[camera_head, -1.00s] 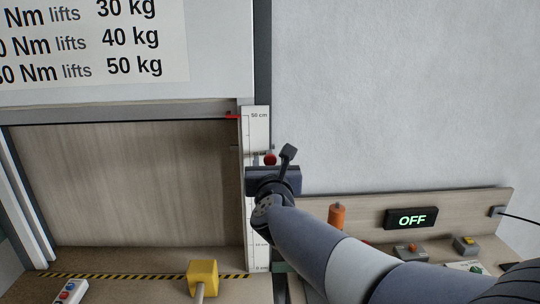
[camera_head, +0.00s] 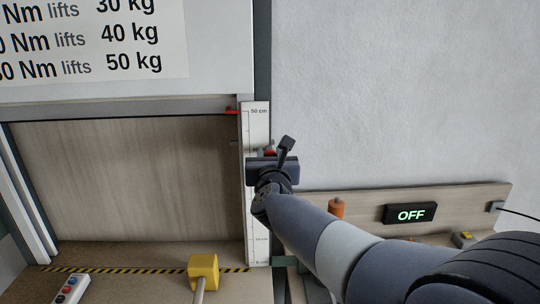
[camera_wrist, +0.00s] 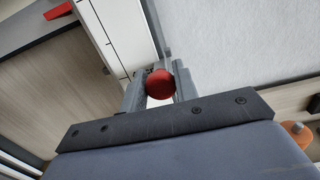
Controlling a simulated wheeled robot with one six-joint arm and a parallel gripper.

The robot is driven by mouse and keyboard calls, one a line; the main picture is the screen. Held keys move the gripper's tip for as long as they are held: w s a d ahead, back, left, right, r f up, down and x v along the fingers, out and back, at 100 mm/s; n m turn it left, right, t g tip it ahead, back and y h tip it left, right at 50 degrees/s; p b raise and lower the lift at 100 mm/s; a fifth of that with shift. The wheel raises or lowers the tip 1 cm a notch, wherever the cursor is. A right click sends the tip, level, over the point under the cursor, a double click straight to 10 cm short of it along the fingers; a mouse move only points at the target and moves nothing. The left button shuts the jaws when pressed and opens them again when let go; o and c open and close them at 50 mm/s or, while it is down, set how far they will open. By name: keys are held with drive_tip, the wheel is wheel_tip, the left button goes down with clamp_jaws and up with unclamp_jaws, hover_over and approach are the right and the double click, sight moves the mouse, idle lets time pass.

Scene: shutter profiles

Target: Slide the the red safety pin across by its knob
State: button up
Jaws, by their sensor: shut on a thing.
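The red knob (camera_wrist: 160,84) of the safety pin sits between the two fingers of my gripper (camera_wrist: 160,90) in the wrist view, and the fingers are shut on it. In the head view only a small part of the red knob (camera_head: 270,152) shows above my gripper (camera_head: 272,160), beside the white scale strip. The body of my gripper hides the rest of the knob. The pin's shaft cannot be made out.
The scale strip (camera_head: 256,125) runs up the right side of the wooden shutter panel (camera_head: 130,185), with a red pointer (camera_head: 232,110) near its top. A yellow block (camera_head: 203,266), an orange handle (camera_head: 336,208) and an OFF display (camera_head: 411,215) stand below.

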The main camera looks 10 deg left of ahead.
clamp_jaws()
drive_tip(key=shift+w+d+f+b, duration=0.15)
drive_tip(key=shift+d+b, duration=0.25)
drive_tip(key=shift+b, duration=0.15)
drive_tip(key=d+b, duration=0.2)
drive_tip(key=d, duration=0.1)
drive_tip(key=shift+w+d+b, duration=0.15)
drive_tip(key=shift+w+b, duration=0.2)
drive_tip(key=shift+w, duration=0.05)
drive_tip(key=o, duration=0.8)
unclamp_jaws()
drive_tip(key=shift+d, duration=0.15)
drive_tip(key=shift+c, duration=0.2)
